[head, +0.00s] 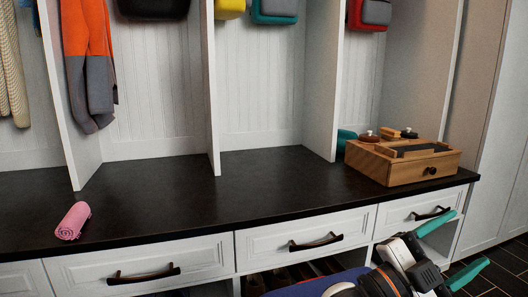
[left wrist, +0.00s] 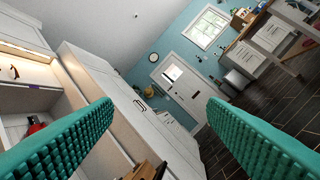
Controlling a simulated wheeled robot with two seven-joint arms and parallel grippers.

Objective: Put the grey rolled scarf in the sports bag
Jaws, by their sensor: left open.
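I see no grey rolled scarf; the only rolled cloth is a pink roll (head: 73,220) lying on the dark bench top at the left of the head view. A dark blue shape with a red edge (head: 318,284) shows at the bottom edge; it is cut off and I cannot tell whether it is the sports bag. My left gripper (head: 471,238) is open and empty in front of the bench's right end, far from the pink roll. Its teal fingers are spread in the left wrist view (left wrist: 160,105). My right gripper is out of view.
A wooden shoe-care box (head: 403,162) stands at the right end of the dark bench (head: 200,190). White dividers (head: 211,90) split the space above it. An orange and grey garment (head: 88,60) hangs at the left. The middle of the bench is clear.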

